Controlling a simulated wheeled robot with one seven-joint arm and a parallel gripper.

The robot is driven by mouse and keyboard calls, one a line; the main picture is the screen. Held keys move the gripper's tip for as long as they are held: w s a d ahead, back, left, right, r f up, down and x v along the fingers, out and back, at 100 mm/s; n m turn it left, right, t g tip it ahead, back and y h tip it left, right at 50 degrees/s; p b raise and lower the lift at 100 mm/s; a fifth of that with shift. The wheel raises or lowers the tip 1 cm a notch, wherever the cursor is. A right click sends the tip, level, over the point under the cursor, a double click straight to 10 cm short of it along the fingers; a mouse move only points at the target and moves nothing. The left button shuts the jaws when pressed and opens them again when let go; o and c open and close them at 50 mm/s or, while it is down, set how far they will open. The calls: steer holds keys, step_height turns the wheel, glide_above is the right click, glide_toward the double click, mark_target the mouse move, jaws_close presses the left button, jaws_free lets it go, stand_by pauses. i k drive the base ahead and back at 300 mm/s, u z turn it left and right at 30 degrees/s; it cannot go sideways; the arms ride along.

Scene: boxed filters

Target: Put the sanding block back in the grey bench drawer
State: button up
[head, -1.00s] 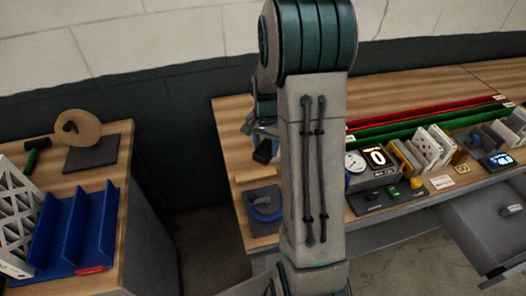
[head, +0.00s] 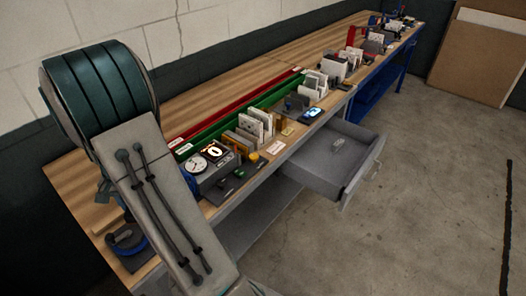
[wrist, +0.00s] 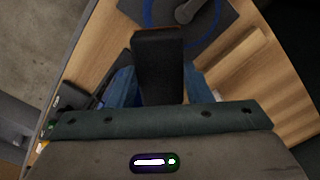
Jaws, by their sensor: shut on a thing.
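The sanding block (wrist: 158,62) appears as a dark, oblong block in the wrist view. My gripper (wrist: 160,88) is shut on it, with a blue finger on each side. The block is above the wooden bench top. The grey bench drawer (head: 350,179) stands pulled open at the bench front, right of my arm. A small light-grey item (head: 338,144) shows inside it, too small to identify; most of its floor is bare.
A grey pad with a blue ring (head: 126,240) lies at the bench's near end, by my arm. Gauges (head: 194,165), boxed filters (head: 258,122) and a phone-like device (head: 312,113) line the front edge. Concrete floor (head: 430,220) right of the drawer is clear.

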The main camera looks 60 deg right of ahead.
mark_target(317, 161)
steer(key=k, duration=0.95)
